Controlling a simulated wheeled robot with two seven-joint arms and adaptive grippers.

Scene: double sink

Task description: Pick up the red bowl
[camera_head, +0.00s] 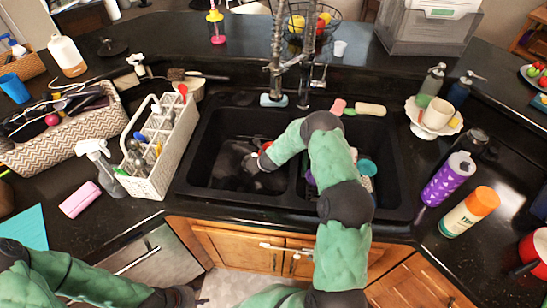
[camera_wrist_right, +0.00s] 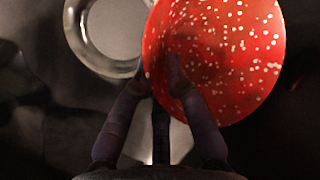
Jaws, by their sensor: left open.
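The red bowl (camera_wrist_right: 225,55) with white speckles fills the upper right of the right wrist view. A small patch of red (camera_head: 266,145) shows beside my right gripper in the head view. My right gripper (camera_head: 252,162) reaches down into the left basin. In the wrist view its fingers (camera_wrist_right: 156,78) straddle the bowl's left edge, one finger in front of the red surface. Whether they press on the bowl, I cannot tell. My left gripper (camera_head: 182,297) is open and empty at the bottom, in front of the cabinets.
A clear glass dish (camera_wrist_right: 105,35) lies left of the bowl. The black double sink (camera_head: 215,190) has a divider under my right arm. A white caddy (camera_head: 160,165) stands left of it. Bottles, including a purple one (camera_head: 447,180), stand on the right counter.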

